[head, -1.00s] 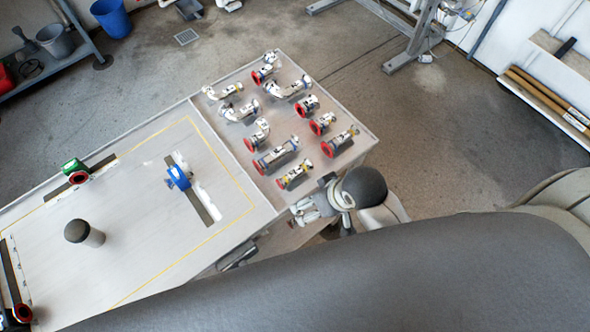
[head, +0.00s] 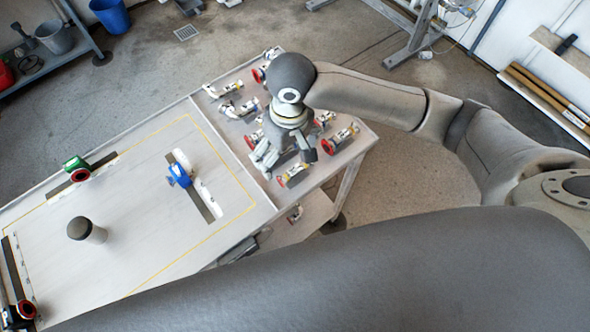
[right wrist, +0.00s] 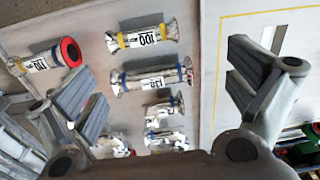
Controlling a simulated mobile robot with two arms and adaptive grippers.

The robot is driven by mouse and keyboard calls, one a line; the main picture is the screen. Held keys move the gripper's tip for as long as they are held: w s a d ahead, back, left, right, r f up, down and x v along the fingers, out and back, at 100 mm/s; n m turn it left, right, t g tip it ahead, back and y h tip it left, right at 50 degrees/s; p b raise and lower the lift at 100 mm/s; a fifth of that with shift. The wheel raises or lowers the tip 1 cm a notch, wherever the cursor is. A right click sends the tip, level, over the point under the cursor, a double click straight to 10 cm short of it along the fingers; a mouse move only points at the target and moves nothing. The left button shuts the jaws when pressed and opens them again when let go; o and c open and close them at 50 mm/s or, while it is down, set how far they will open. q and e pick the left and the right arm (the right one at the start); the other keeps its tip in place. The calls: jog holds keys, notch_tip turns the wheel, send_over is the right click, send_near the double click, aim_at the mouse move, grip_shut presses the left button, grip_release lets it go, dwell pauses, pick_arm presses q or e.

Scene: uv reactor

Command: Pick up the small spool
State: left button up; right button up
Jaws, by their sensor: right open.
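Two short straight spools with yellow bands lie on the rack table. One, apparently labelled 100 (right wrist: 145,38), is near the top centre of the right wrist view; it also shows in the head view (head: 293,175). The other, with a red flange (right wrist: 40,62), lies at the left and also shows in the head view (head: 340,138). A longer blue-banded spool (right wrist: 152,77), apparently labelled 150, lies between my fingers in the picture. My right gripper (right wrist: 168,88) is open and empty above these parts; it also shows in the head view (head: 284,158). My left gripper is out of view.
Several elbow and reducer fittings (head: 238,107) crowd the rack table around the spools. The larger table (head: 130,190) adjoins at left, with a blue clamp (head: 179,174), a green fixture (head: 76,167) and a dark-topped post (head: 86,230).

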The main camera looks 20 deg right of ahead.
aim_at(293, 169)
jog(key=shift+w+d+r+h, duration=0.1)
jog(key=shift+w+d+h, duration=0.05)
jog(key=shift+d, duration=0.25)
jog(key=shift+w+d+r+h, duration=0.1)
jog(key=shift+w+d+h, duration=0.05)
jog(key=shift+d, duration=0.2)
notch_tip(293, 169, down, 5)
jog(key=shift+f, duration=0.1)
jog(key=shift+d+f+p, duration=0.1)
jog(key=shift+f+p, duration=0.65)
jog(key=shift+f, duration=1.95)
jog(key=c, duration=1)
jog(key=shift+r, duration=0.1)
jog(key=shift+c, duration=0.2)
